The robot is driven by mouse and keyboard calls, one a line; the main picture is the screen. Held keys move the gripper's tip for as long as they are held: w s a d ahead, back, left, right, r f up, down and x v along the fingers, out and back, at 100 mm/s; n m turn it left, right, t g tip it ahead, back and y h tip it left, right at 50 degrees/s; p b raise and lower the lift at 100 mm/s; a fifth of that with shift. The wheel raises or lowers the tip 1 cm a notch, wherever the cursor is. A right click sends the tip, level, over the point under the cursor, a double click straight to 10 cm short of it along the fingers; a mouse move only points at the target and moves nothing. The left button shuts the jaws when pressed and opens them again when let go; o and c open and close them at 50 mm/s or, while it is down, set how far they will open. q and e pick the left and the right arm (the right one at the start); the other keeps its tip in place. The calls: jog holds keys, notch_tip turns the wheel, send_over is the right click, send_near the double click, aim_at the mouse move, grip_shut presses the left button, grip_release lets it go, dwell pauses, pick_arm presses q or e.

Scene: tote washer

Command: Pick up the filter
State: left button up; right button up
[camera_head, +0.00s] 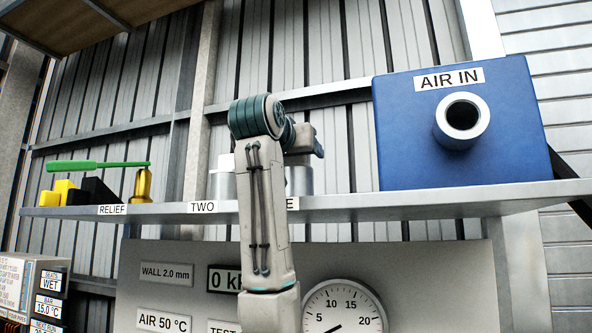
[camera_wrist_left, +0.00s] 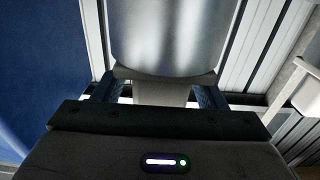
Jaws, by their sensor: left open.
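Two silver cylinders stand on the shelf, one (camera_head: 222,184) left of my left arm and one (camera_head: 300,181) partly hidden behind it. No readable label names either as the filter. My left gripper (camera_head: 318,142) is open, above the shelf near the right cylinder; my own arm hides much of this area. In the left wrist view a large silver cylinder (camera_wrist_left: 165,38) with a narrower pale part (camera_wrist_left: 160,93) lies in line with the gap between my open fingers (camera_wrist_left: 157,95). I cannot tell whether the fingers touch it. My right gripper is not in view.
A blue box (camera_head: 400,150) marked AIR IN, with a round port, stands on the shelf (camera_head: 400,206) at right. At left are a green-handled brass valve (camera_head: 143,185) and yellow and black blocks (camera_head: 98,190). A gauge (camera_head: 343,310) is on the panel below.

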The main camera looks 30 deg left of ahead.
pick_arm(q)
jog(key=c, duration=1.1)
jog(key=shift+o, duration=0.2)
jog(key=shift+r, duration=0.1)
